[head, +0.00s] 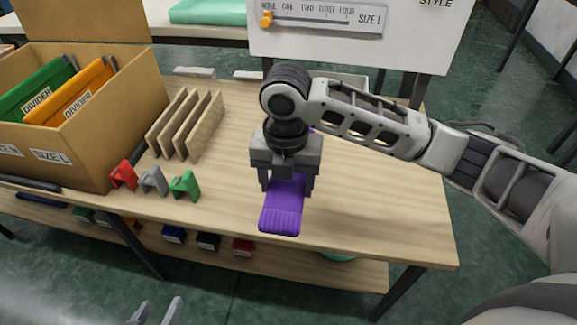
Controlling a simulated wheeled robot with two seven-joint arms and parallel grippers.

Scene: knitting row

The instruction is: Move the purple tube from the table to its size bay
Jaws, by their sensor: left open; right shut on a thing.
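The purple tube (281,212) is a knitted piece with a ribbed near end, over the front middle of the table (390,215). My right gripper (288,186) points down and is shut on the tube, with one finger on each side. Whether the tube touches the table is hard to tell. The gripper hides part of it; a bit of purple shows behind the wrist. My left gripper (157,313) is open and empty at the bottom edge, in front of the table. A cardboard box (120,130) marked SIZE L stands at the left.
Green (38,86) and orange (85,90) dividers stand in the box. Wooden slats (185,125) and red, grey and green clips (184,185) lie beside it. A white slider board (350,40) stands behind. The table's right side is clear.

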